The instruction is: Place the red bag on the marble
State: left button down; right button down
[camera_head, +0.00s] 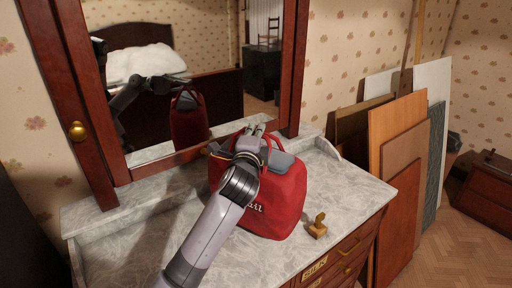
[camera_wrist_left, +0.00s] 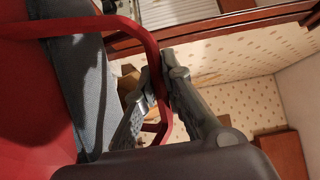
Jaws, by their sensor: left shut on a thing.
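The red bag (camera_head: 285,200) has white lettering on its front and a grey top. It is at the marble top (camera_head: 150,220) of a wooden dresser, upright, its base seeming to rest on the marble. My left gripper (camera_head: 254,131) is at the top of the bag, shut on its handle. In the left wrist view the red handle (camera_wrist_left: 152,50) runs between the fingers (camera_wrist_left: 160,85), and the bag's red body (camera_wrist_left: 35,110) fills the left side. My arm hides part of the bag's left side. My right gripper is not in view.
A small wooden stamp-like object (camera_head: 318,226) stands on the marble right of the bag. A mirror (camera_head: 190,75) rises behind and reflects the bag and arm. Several boards (camera_head: 397,130) lean against the wall at right. The marble left of the bag is clear.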

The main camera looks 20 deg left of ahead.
pick_arm(q)
jog(key=shift+f, duration=2.35)
jog(key=shift+s, duration=0.1)
jog(key=c, duration=2.2)
grip_release()
jog(key=shift+f, duration=0.2)
jog(key=o, duration=0.5)
jog(key=shift+r, duration=0.1)
jog(key=shift+s, duration=0.1)
jog(key=s+d+b, duration=0.1)
jog(key=s+b, duration=0.1)
jog(key=s, duration=0.9)
jog(key=shift+s+d, duration=0.3)
jog(key=shift+s, duration=0.1)
